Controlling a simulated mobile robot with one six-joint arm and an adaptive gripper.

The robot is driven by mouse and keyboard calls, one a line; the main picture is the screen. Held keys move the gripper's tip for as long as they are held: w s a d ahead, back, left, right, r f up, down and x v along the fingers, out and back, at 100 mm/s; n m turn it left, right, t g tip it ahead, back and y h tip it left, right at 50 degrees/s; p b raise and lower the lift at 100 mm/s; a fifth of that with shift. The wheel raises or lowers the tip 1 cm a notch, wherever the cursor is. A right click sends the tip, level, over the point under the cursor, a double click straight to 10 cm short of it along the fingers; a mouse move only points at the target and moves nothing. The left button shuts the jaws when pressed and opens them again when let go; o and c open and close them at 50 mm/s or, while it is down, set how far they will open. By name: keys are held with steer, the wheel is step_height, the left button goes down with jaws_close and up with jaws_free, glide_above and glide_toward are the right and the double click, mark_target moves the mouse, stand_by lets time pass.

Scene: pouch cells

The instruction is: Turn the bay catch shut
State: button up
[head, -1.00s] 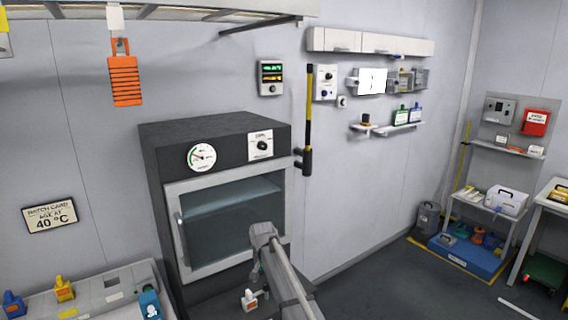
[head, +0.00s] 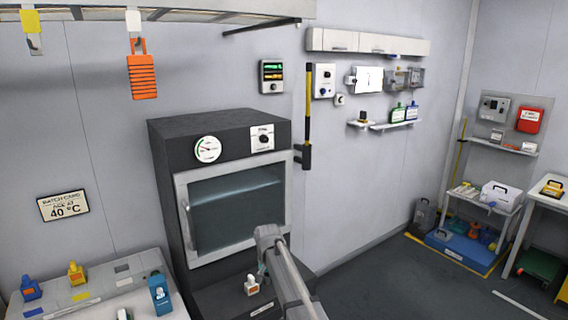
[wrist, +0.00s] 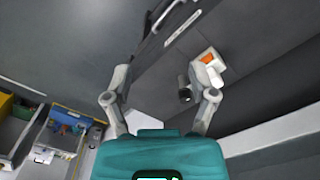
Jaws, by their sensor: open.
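A small white fitting with an orange mark (head: 252,284) is on the dark lower front of the oven cabinet; it looks like the bay catch, though I cannot be sure. In the wrist view the white and orange fitting (wrist: 208,66) shows near the right finger, with a short dark knob (wrist: 185,90) beside it. My gripper (wrist: 160,97) is open, with its fingers spread and nothing between the tips. The knob lies in line with the gap, towards the right finger. In the head view my arm hides most of the gripper. The turn position of the catch is too small to tell.
The oven (head: 230,205) has its glass door closed. A bench (head: 100,290) with blue and yellow bottles stands at the left. A yellow and black handled tool (head: 308,115) hangs on the wall. The floor (head: 400,280) at the right is open.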

steer(key=s+d+f+n+b, duration=0.1)
steer(key=s+d+f+b, duration=0.1)
steer(key=s+d, duration=0.9)
steer(key=s+d+f+n+b, duration=0.1)
steer(key=s+d+f+b, duration=0.2)
steer(key=s+d, duration=0.8)
steer(key=s, duration=0.2)
steer(key=shift+s+f, duration=0.25)
steer(key=shift+s, duration=0.15)
